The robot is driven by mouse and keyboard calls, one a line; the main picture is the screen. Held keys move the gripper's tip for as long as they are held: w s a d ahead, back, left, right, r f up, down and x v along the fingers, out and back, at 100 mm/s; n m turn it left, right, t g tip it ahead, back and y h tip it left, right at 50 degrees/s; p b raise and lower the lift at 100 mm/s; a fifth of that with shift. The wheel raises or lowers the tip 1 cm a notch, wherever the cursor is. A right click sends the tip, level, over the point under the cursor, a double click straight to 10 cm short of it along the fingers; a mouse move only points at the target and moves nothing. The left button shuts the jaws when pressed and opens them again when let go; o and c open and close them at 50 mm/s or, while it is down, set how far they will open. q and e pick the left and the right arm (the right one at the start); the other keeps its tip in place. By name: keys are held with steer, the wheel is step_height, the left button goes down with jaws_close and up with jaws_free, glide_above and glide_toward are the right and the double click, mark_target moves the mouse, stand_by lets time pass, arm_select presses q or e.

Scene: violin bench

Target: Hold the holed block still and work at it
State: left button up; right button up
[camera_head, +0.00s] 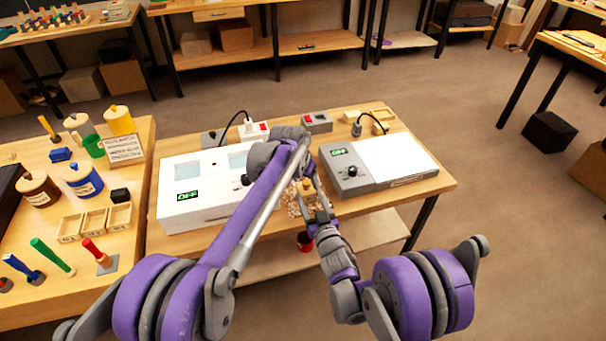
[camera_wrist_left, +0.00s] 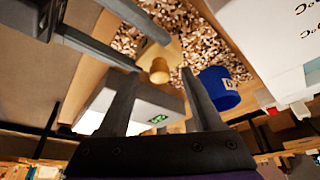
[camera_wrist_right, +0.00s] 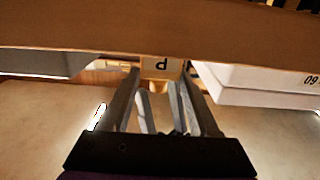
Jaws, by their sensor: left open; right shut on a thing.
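The holed block is a small pale wooden block (camera_wrist_left: 174,50) with a short round wooden piece (camera_wrist_left: 160,70) standing out of it. In the right wrist view the block (camera_wrist_right: 162,66) bears a dark letter. My right gripper (camera_wrist_right: 160,78) is shut on the block, one finger on each side. My left gripper (camera_wrist_left: 156,76) is open, its fingers spread to either side of the round piece; I cannot tell whether they touch it. In the head view the block (camera_head: 307,186) is small and partly hidden by my arms.
Wood chips (camera_wrist_left: 205,38) lie around the block, with a blue cup (camera_wrist_left: 220,90) close by. A white machine (camera_head: 190,205) stands left and a grey device (camera_head: 350,172) right, both reading OFF. A red cup (camera_head: 305,241) is below the front edge. My left arm crosses the bench.

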arm_select(q)
steer(key=shift+w+d+f, duration=0.1)
steer(key=shift+f, duration=0.15)
jaws_close()
stand_by(0.5)
stand_by(0.4)
